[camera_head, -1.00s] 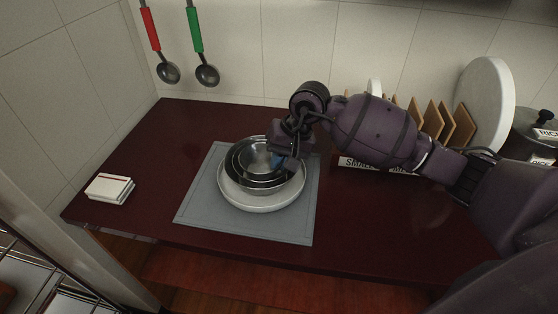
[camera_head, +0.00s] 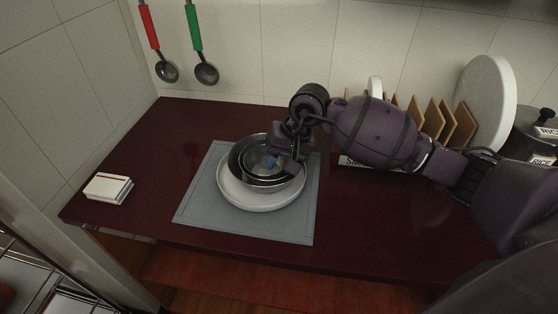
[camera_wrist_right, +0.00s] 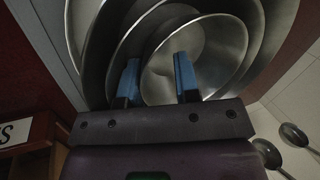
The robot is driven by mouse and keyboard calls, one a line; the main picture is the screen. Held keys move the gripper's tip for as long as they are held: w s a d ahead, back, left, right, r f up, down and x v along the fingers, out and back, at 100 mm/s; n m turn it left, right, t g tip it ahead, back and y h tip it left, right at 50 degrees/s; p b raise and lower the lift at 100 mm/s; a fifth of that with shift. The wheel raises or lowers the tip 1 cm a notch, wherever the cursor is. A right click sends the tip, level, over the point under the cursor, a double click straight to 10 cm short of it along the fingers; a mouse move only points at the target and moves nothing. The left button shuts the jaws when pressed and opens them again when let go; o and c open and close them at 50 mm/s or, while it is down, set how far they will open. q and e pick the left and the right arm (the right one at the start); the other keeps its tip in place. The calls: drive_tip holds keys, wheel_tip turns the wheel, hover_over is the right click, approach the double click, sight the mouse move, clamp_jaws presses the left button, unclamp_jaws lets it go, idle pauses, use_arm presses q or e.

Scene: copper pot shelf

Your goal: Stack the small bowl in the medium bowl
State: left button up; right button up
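The small metal bowl (camera_head: 257,161) sits low inside the medium bowl (camera_head: 262,182), which in turn sits inside a larger metal bowl (camera_head: 235,160). In the right wrist view, the small bowl (camera_wrist_right: 218,58) is closest to the fingers, with the wider rims around it. My right gripper (camera_head: 272,161) is at the right side of the small bowl. In the right wrist view its blue fingers (camera_wrist_right: 158,78) stand apart near the small bowl's rim, one over its inside; I see nothing clamped between them. The left gripper is out of view.
The bowls stand on a white plate (camera_head: 258,203) on a grey mat (camera_head: 200,205). A small white box (camera_head: 108,187) lies at the left. A wooden rack (camera_head: 440,122), a white round board (camera_head: 486,95) and a pot (camera_head: 535,130) stand at the right. Ladles hang on the wall.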

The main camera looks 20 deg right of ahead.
drive_tip(key=shift+r+p, duration=0.3)
drive_tip(key=shift+r, duration=0.15)
drive_tip(key=v, duration=1)
drive_tip(key=shift+v, duration=0.85)
